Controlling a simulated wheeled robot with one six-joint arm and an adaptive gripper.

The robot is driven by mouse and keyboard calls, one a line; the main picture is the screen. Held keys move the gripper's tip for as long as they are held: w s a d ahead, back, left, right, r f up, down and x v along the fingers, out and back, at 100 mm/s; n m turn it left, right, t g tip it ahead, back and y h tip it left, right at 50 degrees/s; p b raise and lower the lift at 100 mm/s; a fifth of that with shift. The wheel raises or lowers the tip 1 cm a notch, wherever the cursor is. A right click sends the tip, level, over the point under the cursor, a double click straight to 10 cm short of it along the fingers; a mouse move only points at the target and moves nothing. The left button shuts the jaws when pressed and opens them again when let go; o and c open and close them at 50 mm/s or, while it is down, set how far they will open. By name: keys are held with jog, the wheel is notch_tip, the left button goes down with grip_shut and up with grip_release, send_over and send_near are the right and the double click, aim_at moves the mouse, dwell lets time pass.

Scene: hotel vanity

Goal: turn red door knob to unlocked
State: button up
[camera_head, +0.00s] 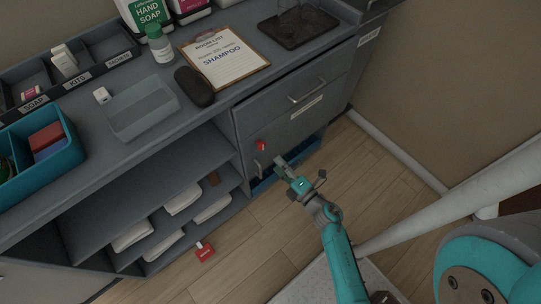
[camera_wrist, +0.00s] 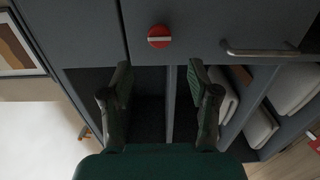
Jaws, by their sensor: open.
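The red door knob (camera_head: 262,145) is a small round knob on the grey cabinet door, below the drawer. In the wrist view the red knob (camera_wrist: 158,37) shows a white bar lying across it, level in the picture. My gripper (camera_head: 281,164) is in front of the door, just right of and below the knob in the head view. In the wrist view my gripper (camera_wrist: 160,75) is open and empty, its two fingers on either side of the knob's line. The knob lies beyond the fingertips, apart from them.
A metal door handle (camera_wrist: 262,51) is beside the knob in the wrist view. A drawer handle (camera_head: 302,93) is above the door. Open shelves with folded towels (camera_head: 183,198) are to the left. A red tag (camera_head: 205,252) is low by the shelves. Wooden floor (camera_head: 262,225) is clear.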

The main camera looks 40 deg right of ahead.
jog(key=shift+s, duration=1.5)
jog(key=s+a+r+m+g, duration=0.1)
jog(key=s+a+r+m, duration=0.5)
jog(key=s+r+m, duration=0.3)
jog(key=s+a+r+m+g, duration=0.2)
jog(key=s+a+r+m, duration=0.3)
jog(key=s+r+m, duration=0.4)
jog(key=f+v, duration=0.1)
jog(key=v, duration=0.5)
jog(key=shift+s+a, duration=0.4)
jog(key=shift+s, duration=0.15)
